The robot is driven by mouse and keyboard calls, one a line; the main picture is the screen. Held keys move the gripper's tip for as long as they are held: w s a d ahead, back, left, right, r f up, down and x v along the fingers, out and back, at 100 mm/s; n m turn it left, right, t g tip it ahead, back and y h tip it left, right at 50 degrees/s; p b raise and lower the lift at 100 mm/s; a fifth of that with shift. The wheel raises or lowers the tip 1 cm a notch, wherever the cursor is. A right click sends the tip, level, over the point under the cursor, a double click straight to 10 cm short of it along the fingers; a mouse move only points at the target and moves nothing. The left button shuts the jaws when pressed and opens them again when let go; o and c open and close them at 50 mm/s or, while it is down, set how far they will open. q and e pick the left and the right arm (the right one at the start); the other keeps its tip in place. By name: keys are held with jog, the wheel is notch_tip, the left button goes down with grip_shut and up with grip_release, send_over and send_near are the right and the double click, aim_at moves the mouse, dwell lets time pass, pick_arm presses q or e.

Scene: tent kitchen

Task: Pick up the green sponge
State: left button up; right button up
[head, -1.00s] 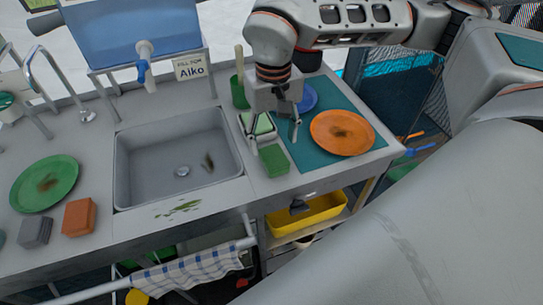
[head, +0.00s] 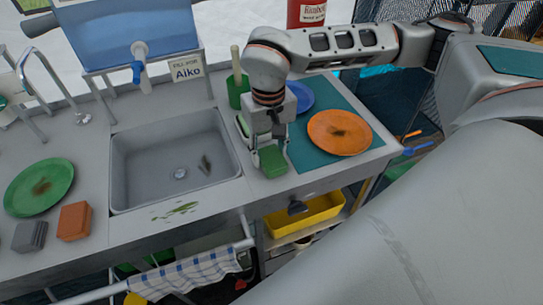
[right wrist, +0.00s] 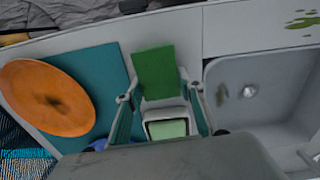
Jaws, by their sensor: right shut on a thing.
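The green sponge (head: 272,162) is a flat green block at the counter's right part, between the sink and the teal mat. My right gripper (head: 267,150) points down over it and is shut on it. In the right wrist view the sponge (right wrist: 154,72) sits at the fingertips, with one finger on each side of it. I cannot tell whether the sponge is clear of the counter. My left gripper is not in view.
A pale green block in a white holder (right wrist: 168,128) is close behind the sponge. The sink (head: 178,165) is to the left. An orange plate (head: 340,133) lies on the teal mat (head: 305,158). A green cup (head: 238,95) holding a handle stands behind the gripper.

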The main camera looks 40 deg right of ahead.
aim_at(269, 153)
jog(key=shift+r, duration=0.8)
notch_tip(269, 153, up, 18)
jog(key=p, duration=0.2)
jog(key=shift+r, duration=0.2)
jog(key=shift+c, duration=1)
